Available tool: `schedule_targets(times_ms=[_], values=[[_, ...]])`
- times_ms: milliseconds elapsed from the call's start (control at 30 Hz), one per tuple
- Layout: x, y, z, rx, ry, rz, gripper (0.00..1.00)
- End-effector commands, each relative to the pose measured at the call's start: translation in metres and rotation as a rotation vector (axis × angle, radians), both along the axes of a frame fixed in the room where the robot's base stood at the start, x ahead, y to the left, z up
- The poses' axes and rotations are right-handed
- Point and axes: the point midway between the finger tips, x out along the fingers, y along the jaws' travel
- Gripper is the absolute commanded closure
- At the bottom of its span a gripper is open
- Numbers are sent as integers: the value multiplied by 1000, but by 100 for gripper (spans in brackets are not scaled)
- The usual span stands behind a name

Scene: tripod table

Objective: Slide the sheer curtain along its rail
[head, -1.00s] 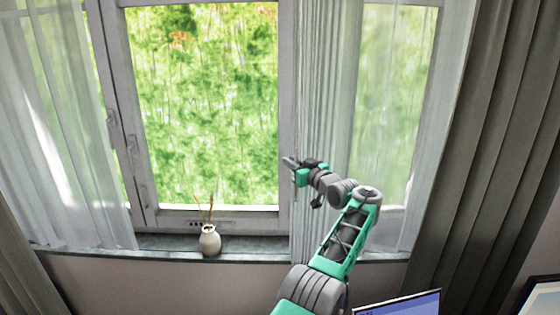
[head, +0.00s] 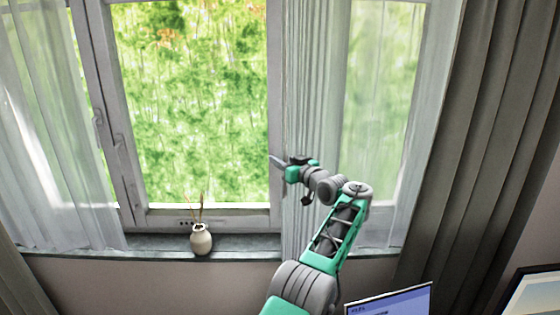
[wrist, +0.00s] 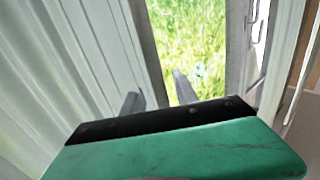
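The right sheer curtain (head: 315,90) hangs in tight pleats beside the window's middle post and spreads more thinly to the right. Its gathered left edge runs down to the sill. A second sheer curtain (head: 45,150) hangs at the far left. My gripper (head: 277,162) is in front of the right curtain's left edge, its fingers pointing left past that edge. In the wrist view the two grey fingertips (wrist: 158,92) stand apart. The pleated curtain (wrist: 85,50) fills the left side there, with its edge close to the left finger. I cannot tell whether cloth lies between the fingers. The rail is out of view.
A small white vase (head: 201,240) with dry stems stands on the grey sill (head: 250,243), left of my gripper. A heavy grey-brown drape (head: 480,130) hangs at right. A screen (head: 395,302) is at the bottom. The window pane (head: 190,110) left of my gripper is uncovered.

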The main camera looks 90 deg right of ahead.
Motion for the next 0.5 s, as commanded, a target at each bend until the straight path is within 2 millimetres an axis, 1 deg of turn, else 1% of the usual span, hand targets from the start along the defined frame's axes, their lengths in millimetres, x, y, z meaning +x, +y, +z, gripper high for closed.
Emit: schedule_targets(times_ms=[67,300,400,500], values=[[-7,9,-6,-1,1,-2,65],[-35,46,-4,-2,1,-3,65],[-41,55,-3,-1,0,-1,65],[-43,57,-1,-1,-1,0,65]])
